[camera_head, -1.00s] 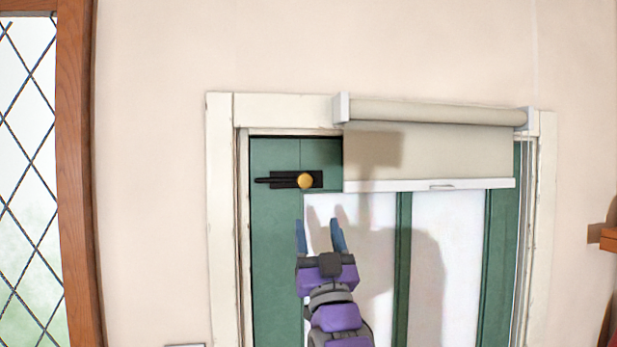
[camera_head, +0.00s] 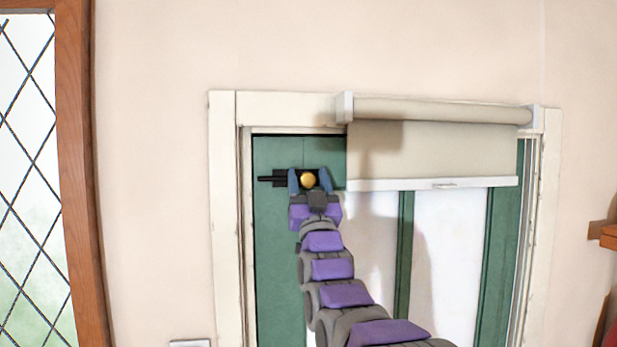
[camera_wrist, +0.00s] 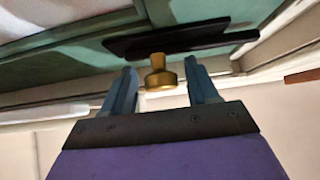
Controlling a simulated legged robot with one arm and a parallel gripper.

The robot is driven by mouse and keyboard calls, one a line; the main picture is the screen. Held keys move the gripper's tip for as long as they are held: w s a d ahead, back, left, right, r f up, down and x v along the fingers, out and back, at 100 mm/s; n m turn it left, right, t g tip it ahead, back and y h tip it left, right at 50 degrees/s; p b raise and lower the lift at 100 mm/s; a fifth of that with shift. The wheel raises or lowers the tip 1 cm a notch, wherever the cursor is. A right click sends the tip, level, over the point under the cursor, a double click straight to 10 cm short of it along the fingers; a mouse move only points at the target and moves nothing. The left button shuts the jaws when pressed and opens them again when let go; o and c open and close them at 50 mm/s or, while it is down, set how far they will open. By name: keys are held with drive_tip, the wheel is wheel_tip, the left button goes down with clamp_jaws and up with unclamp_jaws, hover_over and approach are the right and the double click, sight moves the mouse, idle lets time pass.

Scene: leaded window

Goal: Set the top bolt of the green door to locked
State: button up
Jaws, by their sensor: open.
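The green door (camera_head: 274,240) has a black top bolt (camera_head: 272,179) with a round brass knob (camera_head: 308,180) near its upper left corner. The black bar sticks out to the left of its plate, toward the frame. My gripper (camera_head: 309,179) is open, with one blue finger on each side of the knob. In the wrist view the brass knob (camera_wrist: 160,72) stands between the open fingers (camera_wrist: 163,80), with a gap on both sides. The black bolt plate (camera_wrist: 180,40) lies behind it on the green door. My fingers hide part of the plate in the head view.
A beige roller blind (camera_head: 430,150) with a white bottom bar covers the upper right of the door, just right of my gripper. A cream frame (camera_head: 224,220) surrounds the door. A leaded window (camera_head: 30,170) is at the far left.

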drive_tip(key=shift+w+a+r, duration=0.1)
drive_tip(key=shift+a+r, duration=0.1)
drive_tip(key=shift+a, duration=0.15)
drive_tip(key=shift+d, duration=0.1)
drive_tip(key=shift+c, duration=0.2)
drive_tip(key=shift+d, duration=0.15)
drive_tip(key=c, duration=0.5)
clamp_jaws()
